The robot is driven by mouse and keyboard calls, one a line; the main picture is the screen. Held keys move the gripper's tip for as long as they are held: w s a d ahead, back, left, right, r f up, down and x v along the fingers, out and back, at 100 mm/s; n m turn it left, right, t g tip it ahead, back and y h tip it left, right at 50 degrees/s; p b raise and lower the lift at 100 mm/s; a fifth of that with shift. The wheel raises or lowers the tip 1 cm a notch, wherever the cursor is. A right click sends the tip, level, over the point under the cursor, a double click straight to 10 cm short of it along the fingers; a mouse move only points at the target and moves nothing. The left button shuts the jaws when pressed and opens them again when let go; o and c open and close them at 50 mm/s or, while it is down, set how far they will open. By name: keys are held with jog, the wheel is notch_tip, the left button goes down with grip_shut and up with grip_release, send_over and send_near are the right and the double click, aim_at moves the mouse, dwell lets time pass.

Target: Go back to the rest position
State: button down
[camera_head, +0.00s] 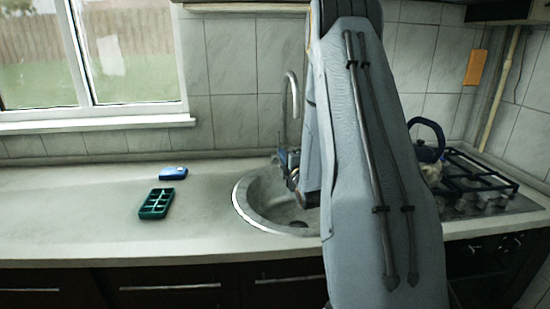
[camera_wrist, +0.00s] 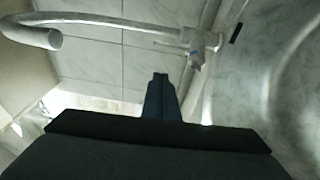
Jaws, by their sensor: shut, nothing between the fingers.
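My gripper (camera_head: 283,157) is over the round sink (camera_head: 240,205), close to the tap (camera_head: 291,95), with my grey arm standing upright to its right. In the wrist view my gripper's fingers (camera_wrist: 160,77) are together with nothing between them. The tap (camera_wrist: 105,18) curves across the upper left of the wrist view. I cannot tell how far the fingers are from it. My arm hides part of the sink, the wall and the counter.
A green compartment tray (camera_head: 156,203) and a blue sponge-like block (camera_head: 173,172) lie on the counter (camera_head: 70,210) left of the sink. The far left counter is clear. A window (camera_head: 125,50) is behind.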

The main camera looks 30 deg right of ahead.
jog(key=shift+s, duration=0.15)
jog(key=shift+a, duration=0.1)
jog(key=s+a+f+m+g+y, duration=0.1)
jog(key=s+a+f+m+g, duration=0.1)
jog(key=a, duration=0.4)
jog(key=s+a+f+m+g+y, duration=0.1)
jog(key=s+a+f+m+g, duration=0.1)
jog(key=a, duration=0.4)
jog(key=s+a+f+m+g+y, duration=0.1)
jog(key=s+a+f+m+g, duration=0.1)
jog(key=s+a+m+g, duration=0.2)
jog(key=shift+s+a+f+g, duration=0.15)
jog(key=shift+a+g, duration=0.35)
jog(key=shift+a, duration=0.9)
jog(key=s+a+m+g, duration=0.2)
jog(key=s+a, duration=0.2)
jog(key=s, duration=0.3)
jog(key=s+a+m+g+y, duration=0.1)
jog(key=s+a+m+g, duration=0.1)
jog(key=s, duration=0.6)
jog(key=s+a+m+g+y, duration=0.1)
jog(key=s+a+m+g, duration=0.2)
jog(key=s+a, duration=0.3)
jog(key=shift+s+a+f+g, duration=0.35)
jog(key=shift+s+a+g, duration=0.05)
jog(key=shift+s, duration=0.25)
